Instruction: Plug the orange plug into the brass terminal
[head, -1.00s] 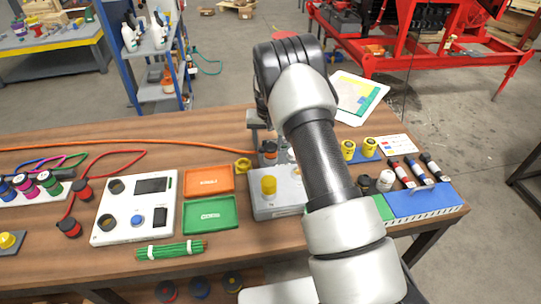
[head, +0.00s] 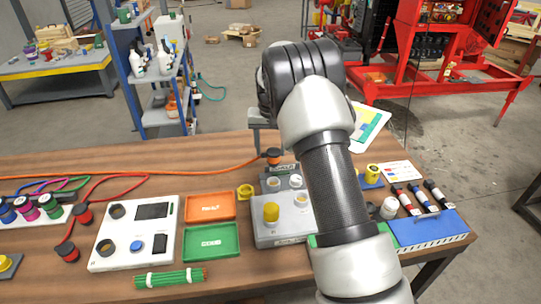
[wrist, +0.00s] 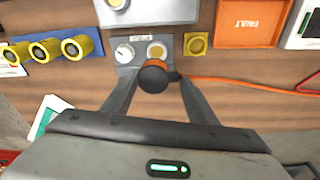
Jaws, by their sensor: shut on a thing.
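My gripper (wrist: 152,88) is shut on the orange plug (wrist: 153,77), which has a black body and an orange collar. In the head view the plug (head: 273,156) shows just beyond a small grey terminal panel (head: 285,184), apparently above the table. The panel carries two round fittings. The brass terminal (wrist: 157,50) is the one nearer the plug in the wrist view; a whitish dial-like fitting (wrist: 124,53) sits beside it. The plug looks apart from the brass terminal, whose lower edge is close to the plug in the wrist view. The plug's underside is hidden.
An orange cable (head: 170,172) runs left from the plug. A yellow square socket (head: 245,191) stands beside the panel. A grey box with a yellow knob (head: 271,213) is in front. Orange (head: 209,207) and green trays lie left; yellow connectors and a blue rack (head: 428,228) are right.

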